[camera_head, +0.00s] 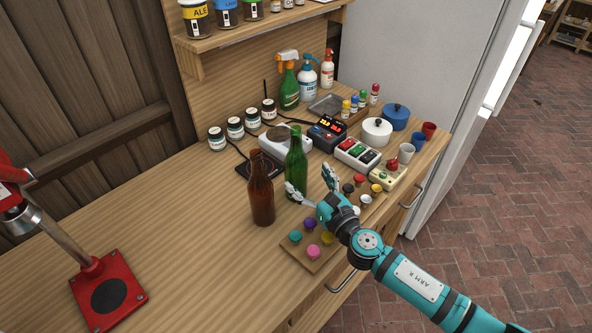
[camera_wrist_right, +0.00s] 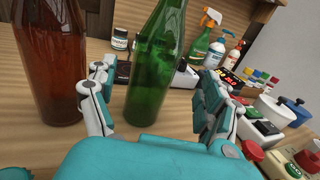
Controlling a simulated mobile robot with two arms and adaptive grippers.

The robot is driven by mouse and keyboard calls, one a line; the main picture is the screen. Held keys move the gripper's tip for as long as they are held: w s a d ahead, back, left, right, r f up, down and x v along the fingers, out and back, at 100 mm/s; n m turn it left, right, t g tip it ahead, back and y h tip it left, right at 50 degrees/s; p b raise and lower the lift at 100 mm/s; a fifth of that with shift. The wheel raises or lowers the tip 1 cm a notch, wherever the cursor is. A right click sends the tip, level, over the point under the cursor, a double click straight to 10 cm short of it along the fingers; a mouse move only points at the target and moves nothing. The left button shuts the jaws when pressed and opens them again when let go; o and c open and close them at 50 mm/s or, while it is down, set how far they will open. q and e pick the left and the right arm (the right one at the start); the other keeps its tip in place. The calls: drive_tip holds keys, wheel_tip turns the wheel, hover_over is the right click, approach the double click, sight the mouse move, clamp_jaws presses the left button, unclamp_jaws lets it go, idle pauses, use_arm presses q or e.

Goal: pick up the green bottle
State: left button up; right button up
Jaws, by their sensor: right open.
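The green bottle (camera_head: 295,165) stands upright on the wooden counter, just right of a brown bottle (camera_head: 261,190). My right gripper (camera_head: 310,188) is open, its fingers pointing at the green bottle. In the right wrist view, the green bottle (camera_wrist_right: 155,75) stands between the two spread fingers of my right gripper (camera_wrist_right: 155,100). I cannot tell whether either finger touches it. The brown bottle (camera_wrist_right: 52,65) stands close outside the left finger in that view. My left gripper is not in view.
A board (camera_head: 305,258) with coloured caps lies in front of the bottles. Behind are a scale (camera_head: 285,137), spray bottles (camera_head: 289,88) and small jars (camera_head: 235,127). Button boxes (camera_head: 357,153) and pots (camera_head: 376,132) stand to the right. A red-based stand (camera_head: 108,292) is at left.

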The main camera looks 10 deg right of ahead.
sight(302, 174)
drive_tip(key=x, duration=0.2)
drive_tip(key=p+x, duration=0.1)
drive_tip(key=x, duration=0.1)
drive_tip(key=shift+w+a+r, duration=0.15)
drive_tip(key=shift+a+r, duration=0.05)
drive_tip(key=shift+a, duration=0.15)
drive_tip(key=shift+w+a, duration=0.15)
drive_tip(key=shift+w, duration=0.25)
drive_tip(key=shift+s, duration=0.1)
drive_tip(key=shift+c, duration=1.2)
drive_tip(key=c, duration=1.1)
drive_tip(key=shift+c, duration=0.6)
